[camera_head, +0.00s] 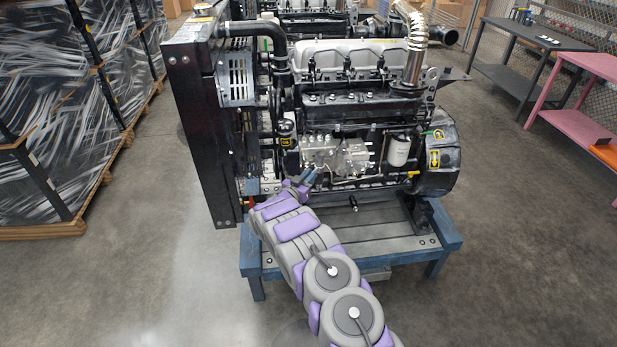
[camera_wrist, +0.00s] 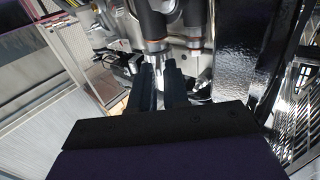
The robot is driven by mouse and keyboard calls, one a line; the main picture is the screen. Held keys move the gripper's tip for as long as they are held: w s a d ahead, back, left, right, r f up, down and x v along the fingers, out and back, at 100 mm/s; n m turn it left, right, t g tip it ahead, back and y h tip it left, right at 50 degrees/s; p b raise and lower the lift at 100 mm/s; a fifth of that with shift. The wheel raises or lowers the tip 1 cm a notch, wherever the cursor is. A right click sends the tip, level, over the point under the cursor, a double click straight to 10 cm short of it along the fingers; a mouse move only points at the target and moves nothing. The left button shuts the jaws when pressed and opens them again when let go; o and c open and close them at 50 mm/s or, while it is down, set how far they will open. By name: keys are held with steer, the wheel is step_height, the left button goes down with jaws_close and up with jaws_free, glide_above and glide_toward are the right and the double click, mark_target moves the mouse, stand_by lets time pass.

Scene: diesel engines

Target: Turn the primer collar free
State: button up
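The engine (camera_head: 345,110) stands on a blue-framed stand, with a silver fuel pump (camera_head: 338,155) on its near side. My gripper (camera_head: 311,176) is at the lower left of this pump, in front of the engine. In the wrist view its two dark fingers (camera_wrist: 161,76) lie on either side of a narrow bright metal stem (camera_wrist: 158,74). Just beyond is a silver fitting with a copper-coloured ring (camera_wrist: 156,46), under a dark cylinder (camera_wrist: 151,18). I cannot tell which part is the primer collar, or whether the fingers touch the stem.
The tall dark radiator (camera_head: 197,130) stands close at the left of my arm. A white filter (camera_head: 398,151) is right of the pump. The stand (camera_head: 393,243) lies under the engine. Wrapped pallets (camera_head: 60,120) are at far left, and a pink table (camera_head: 575,120) at right. Floor between is clear.

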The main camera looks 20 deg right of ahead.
steer(key=shift+d, duration=0.25)
jaws_close()
steer(key=shift+a, duration=0.15)
